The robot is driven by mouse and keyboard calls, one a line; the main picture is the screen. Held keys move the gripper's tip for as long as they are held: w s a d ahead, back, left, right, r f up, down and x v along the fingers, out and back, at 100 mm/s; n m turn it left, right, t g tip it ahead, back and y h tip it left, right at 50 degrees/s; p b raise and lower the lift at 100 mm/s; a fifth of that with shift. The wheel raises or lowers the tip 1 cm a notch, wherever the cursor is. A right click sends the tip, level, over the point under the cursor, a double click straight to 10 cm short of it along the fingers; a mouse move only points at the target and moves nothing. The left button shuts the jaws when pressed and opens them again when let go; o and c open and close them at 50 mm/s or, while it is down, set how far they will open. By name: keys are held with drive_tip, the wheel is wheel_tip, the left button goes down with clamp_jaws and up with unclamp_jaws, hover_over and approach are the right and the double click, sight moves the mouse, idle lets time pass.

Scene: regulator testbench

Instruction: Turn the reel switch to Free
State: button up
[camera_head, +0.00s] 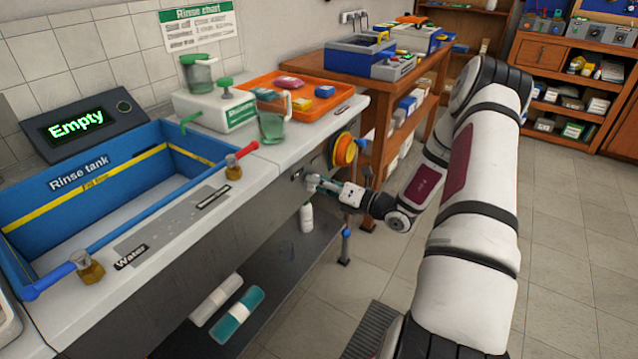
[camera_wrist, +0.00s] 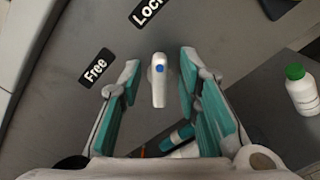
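The reel switch is a white lever (camera_wrist: 158,88) with a blue dot, on the grey panel in the wrist view. It lies upright in the picture, between my gripper's (camera_wrist: 160,62) two teal-padded fingers. The fingers are open, with a gap on each side of the lever. The "Free" label (camera_wrist: 96,68) is left of the lever, and the partly cut-off "Lock" label (camera_wrist: 148,10) is above it.
A white bottle with a green cap (camera_wrist: 302,92) stands to the right in the wrist view. The blue rinse tank (camera_head: 100,203) and orange tray (camera_head: 322,84) are on the bench top. A lower shelf (camera_head: 290,262) is under my gripper. Floor to the right is clear.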

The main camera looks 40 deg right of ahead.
clamp_jaws()
drive_tip(key=shift+s+a+f+n+b, duration=0.15)
drive_tip(key=shift+n+b, duration=0.65)
drive_tip(key=shift+n, duration=2.2)
drive_tip(key=shift+a+r+n+b, duration=0.15)
drive_tip(key=shift+n+b, duration=0.7)
drive_tip(key=shift+n, duration=2.15)
drive_tip(key=shift+s+a+f+n+b, duration=0.15)
drive_tip(key=shift+n+b, duration=0.65)
drive_tip(key=shift+n, duration=2.2)
drive_tip(key=shift+w, duration=0.1)
